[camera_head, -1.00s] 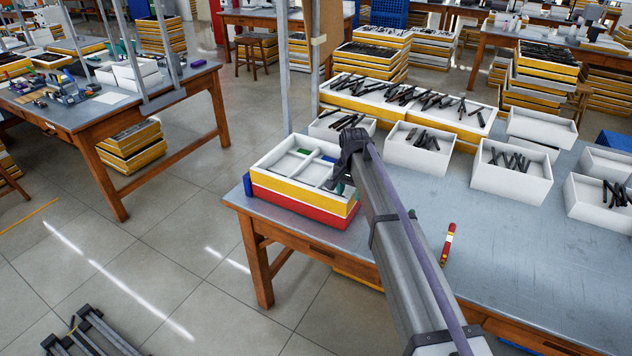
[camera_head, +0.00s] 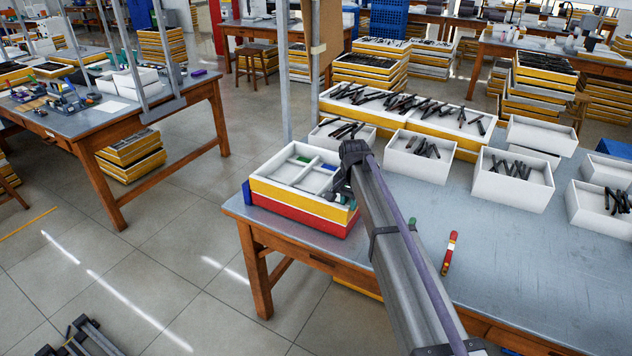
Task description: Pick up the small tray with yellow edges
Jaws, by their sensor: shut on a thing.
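The small tray with yellow edges (camera_head: 290,200) sits at the near left corner of the blue-grey table. It is white inside with dividers and a few small green and blue pieces. Directly beneath it is a red tray (camera_head: 295,220); I cannot tell whether there is a gap between the two. My gripper (camera_head: 342,190) is at the tray's right side, shut on it. The fingertips are dark and partly hidden by my own arm, so the exact grip is hard to see.
White boxes of dark eyeglass parts (camera_head: 418,155) stand behind and to the right. Longer yellow-edged trays (camera_head: 405,113) lie at the back. A small red and yellow item (camera_head: 449,253) lies on the table (camera_head: 510,255), right of my arm. A metal post rises behind the tray.

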